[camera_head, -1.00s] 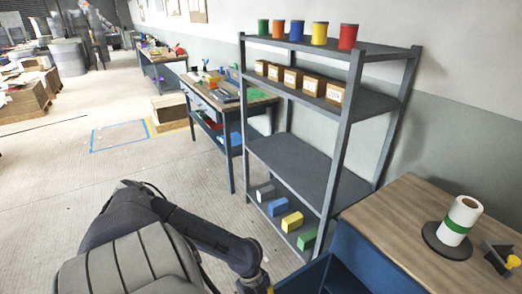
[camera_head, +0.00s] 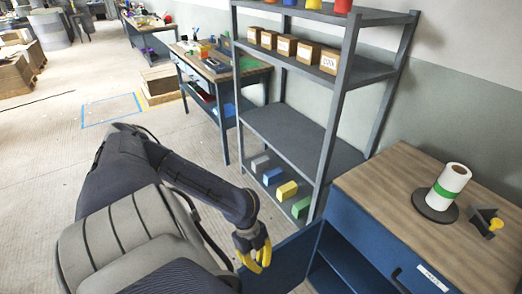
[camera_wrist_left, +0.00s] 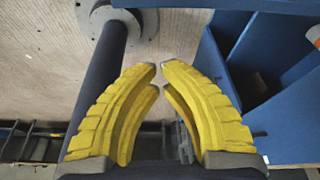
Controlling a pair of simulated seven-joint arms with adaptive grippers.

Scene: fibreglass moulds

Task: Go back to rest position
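My left arm comes in from the lower left of the head view. Its gripper (camera_head: 257,262), with yellow fingers, hangs over the floor in front of the blue cabinet's open door (camera_head: 290,262). The left wrist view shows the two yellow fingers (camera_wrist_left: 159,66) with their tips almost together and nothing between them. My right gripper is in neither view.
A wooden-topped blue cabinet (camera_head: 385,190) stands at the lower right, bearing a white roll with a green band (camera_head: 449,187) on a dark stand. A grey shelf rack (camera_head: 290,135) holds cartons and coloured blocks. A workbench (camera_head: 215,70) stands behind.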

